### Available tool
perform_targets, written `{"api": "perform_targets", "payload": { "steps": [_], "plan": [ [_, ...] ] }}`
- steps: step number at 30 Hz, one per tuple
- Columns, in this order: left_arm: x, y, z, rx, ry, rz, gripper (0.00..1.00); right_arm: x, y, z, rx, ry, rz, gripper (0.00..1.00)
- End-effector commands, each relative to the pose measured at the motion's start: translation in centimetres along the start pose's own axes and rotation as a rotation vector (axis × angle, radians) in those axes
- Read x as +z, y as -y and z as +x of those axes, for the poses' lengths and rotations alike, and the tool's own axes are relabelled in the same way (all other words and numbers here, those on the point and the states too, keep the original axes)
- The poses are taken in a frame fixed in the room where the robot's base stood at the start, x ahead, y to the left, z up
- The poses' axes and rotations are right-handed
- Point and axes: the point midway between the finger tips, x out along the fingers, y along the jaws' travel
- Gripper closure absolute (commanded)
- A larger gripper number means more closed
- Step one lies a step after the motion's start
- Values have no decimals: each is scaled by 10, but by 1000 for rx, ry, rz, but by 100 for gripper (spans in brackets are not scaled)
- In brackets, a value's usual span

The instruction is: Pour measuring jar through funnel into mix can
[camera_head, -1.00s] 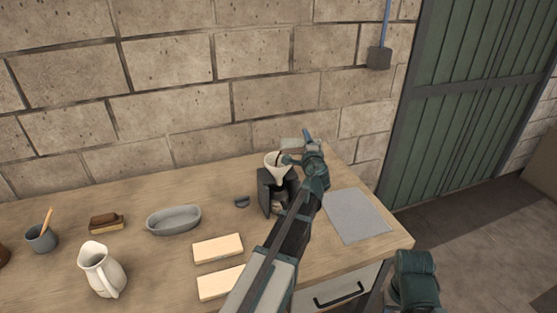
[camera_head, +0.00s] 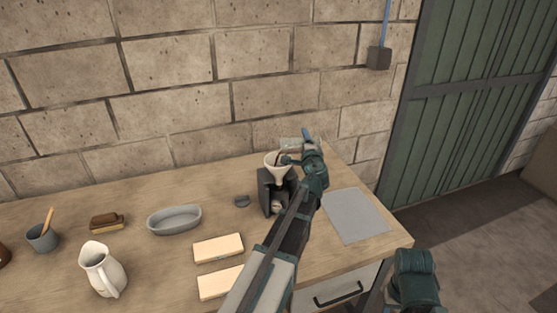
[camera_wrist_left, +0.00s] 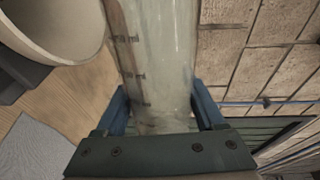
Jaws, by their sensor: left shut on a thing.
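My left gripper (camera_wrist_left: 162,118) is shut on the clear measuring jar (camera_wrist_left: 155,50), which has dark graduation marks. In the head view the jar (camera_head: 290,142) lies tipped nearly on its side, just above and behind the white funnel (camera_head: 277,161). My left gripper (camera_head: 307,143) is at its right end. The funnel's rim (camera_wrist_left: 62,52) is left of the jar in the wrist view. The funnel sits over a dark stand (camera_head: 265,192). The can under it is mostly hidden by my left arm. I cannot tell whether liquid is flowing.
A white pitcher (camera_head: 101,270), a grey oval dish (camera_head: 174,219), a brush (camera_head: 107,221), a grey cup (camera_head: 42,238) and two pale blocks (camera_head: 218,248) stand left on the table. A grey mat (camera_head: 355,215) lies right of the stand. The brick wall (camera_head: 180,90) is close behind.

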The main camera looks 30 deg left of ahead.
Motion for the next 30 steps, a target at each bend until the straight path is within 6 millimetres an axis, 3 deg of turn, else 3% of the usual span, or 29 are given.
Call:
{"api": "perform_targets", "payload": {
  "steps": [30],
  "plan": [
    [3,8,-1,0,-10,-91,100,0,-1,-8,0,0,0,50]
  ]
}}
